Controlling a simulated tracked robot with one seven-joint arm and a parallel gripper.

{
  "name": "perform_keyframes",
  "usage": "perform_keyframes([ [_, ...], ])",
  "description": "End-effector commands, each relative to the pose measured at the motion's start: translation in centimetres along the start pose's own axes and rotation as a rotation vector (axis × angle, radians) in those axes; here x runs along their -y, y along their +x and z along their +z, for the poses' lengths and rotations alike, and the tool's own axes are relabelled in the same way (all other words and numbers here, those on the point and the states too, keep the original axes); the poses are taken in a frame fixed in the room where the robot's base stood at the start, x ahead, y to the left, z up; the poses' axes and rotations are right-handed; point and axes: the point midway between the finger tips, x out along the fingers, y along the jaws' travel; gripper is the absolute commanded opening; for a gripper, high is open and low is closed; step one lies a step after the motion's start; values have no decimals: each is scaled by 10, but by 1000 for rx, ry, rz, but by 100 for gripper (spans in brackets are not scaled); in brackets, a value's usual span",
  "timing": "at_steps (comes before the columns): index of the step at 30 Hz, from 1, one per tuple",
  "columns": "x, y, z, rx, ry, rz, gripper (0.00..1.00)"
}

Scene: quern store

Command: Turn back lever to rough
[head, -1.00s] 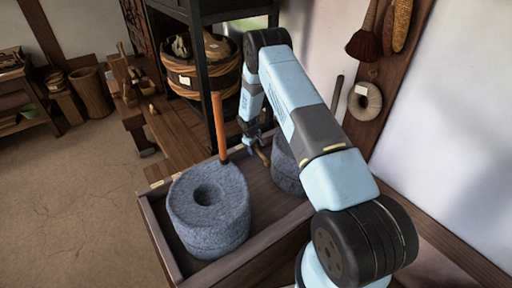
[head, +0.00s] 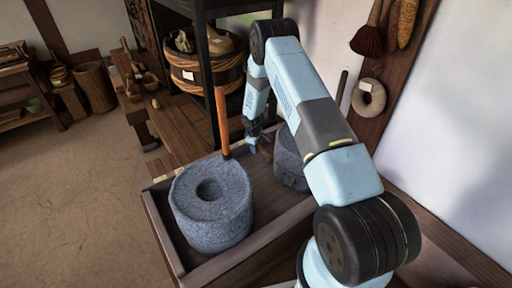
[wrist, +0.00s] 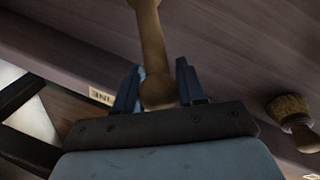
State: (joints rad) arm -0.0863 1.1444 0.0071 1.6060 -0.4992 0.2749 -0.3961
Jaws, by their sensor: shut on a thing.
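The back lever is a pale wooden handle (wrist: 152,50) with a rounded end, seen in the wrist view between my two blue fingers. My gripper (wrist: 157,88) is shut on it near that rounded end. A small label (wrist: 102,96), partly hidden, shows the letters "INE" left of the lever. In the head view my gripper (head: 254,142) is at the back of the wooden tray (head: 152,210), beside the back millstone (head: 289,165), which my arm partly hides. No "rough" label can be read.
The front millstone (head: 211,208) stands in the tray, with an upright orange handle (head: 222,120) behind it, close left of my gripper. A brush (wrist: 291,113) lies right of the lever in the wrist view. A basket (head: 205,75) stands on the shelf behind.

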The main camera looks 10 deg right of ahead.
Motion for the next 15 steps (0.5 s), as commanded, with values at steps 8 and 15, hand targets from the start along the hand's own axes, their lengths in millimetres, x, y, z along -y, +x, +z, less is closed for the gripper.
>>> perform_keyframes([
  [8,0,0,0,0,1,1,62],
  [15,0,0,0,0,1,0,62],
])
